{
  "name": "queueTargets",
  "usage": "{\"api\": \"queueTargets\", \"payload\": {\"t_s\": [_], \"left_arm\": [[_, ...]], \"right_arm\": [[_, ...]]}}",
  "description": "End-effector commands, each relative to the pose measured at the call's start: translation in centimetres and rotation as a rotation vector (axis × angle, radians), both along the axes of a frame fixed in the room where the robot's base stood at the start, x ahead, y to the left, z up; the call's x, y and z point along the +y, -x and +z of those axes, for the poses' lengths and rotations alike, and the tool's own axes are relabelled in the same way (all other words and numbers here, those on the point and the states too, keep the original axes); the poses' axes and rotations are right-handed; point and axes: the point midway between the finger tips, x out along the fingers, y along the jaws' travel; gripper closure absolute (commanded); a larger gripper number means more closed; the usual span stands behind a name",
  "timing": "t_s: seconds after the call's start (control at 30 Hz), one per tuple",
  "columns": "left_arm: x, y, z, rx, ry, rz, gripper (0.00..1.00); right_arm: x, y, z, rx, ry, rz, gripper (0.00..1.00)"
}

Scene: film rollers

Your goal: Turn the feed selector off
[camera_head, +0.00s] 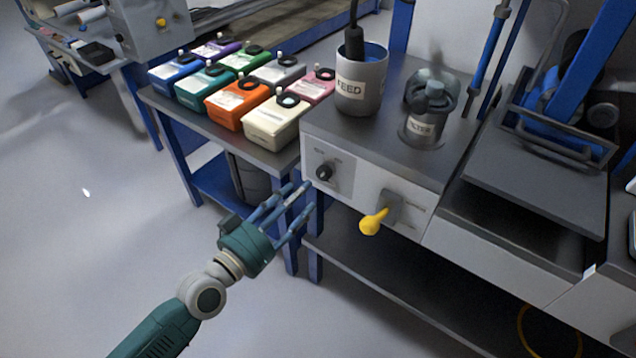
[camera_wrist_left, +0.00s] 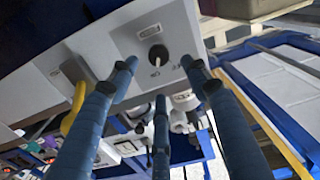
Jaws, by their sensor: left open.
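The feed selector is a small black round knob (camera_head: 325,172) on the grey front panel (camera_head: 345,190) of the bench unit, below the can marked FEED (camera_head: 360,85). In the left wrist view the knob (camera_wrist_left: 158,55) has a light pointer line, and its labels are too small to read. My left gripper (camera_head: 298,208) is open and empty, with its fingers pointing toward the panel, just left of and below the knob. In the wrist view the knob shows beyond the spread fingers (camera_wrist_left: 160,85), apart from them. My right gripper is not in view.
A yellow lever handle (camera_head: 374,222) sticks out of the panel right of the knob. A table with several coloured cartridges (camera_head: 240,104) stands to the left. A can marked FILTER (camera_head: 424,125) stands on top. The floor at left (camera_head: 90,250) is clear.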

Motion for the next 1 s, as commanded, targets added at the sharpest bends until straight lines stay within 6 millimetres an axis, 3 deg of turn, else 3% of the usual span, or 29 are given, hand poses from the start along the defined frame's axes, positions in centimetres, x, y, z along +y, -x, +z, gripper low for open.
{"api": "queueTargets", "payload": {"t_s": [0.2,0.4,0.8,0.87,1.0], "left_arm": [[-2.6,-3.6,0.1,0.000,0.003,0.000,0.52],[-4.2,-5.8,-0.1,0.002,0.000,0.001,0.52],[-4.7,-6.5,-0.1,0.002,-0.001,0.001,0.52],[-4.7,-6.5,-0.1,0.002,-0.001,0.001,0.60],[-4.7,-6.5,-0.1,0.002,-0.001,0.001,0.88]], "right_arm": [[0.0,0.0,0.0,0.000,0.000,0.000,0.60],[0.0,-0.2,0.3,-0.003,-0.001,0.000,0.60],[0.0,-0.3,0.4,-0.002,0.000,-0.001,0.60],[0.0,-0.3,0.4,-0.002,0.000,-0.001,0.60],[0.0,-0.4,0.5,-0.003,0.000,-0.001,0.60]]}}
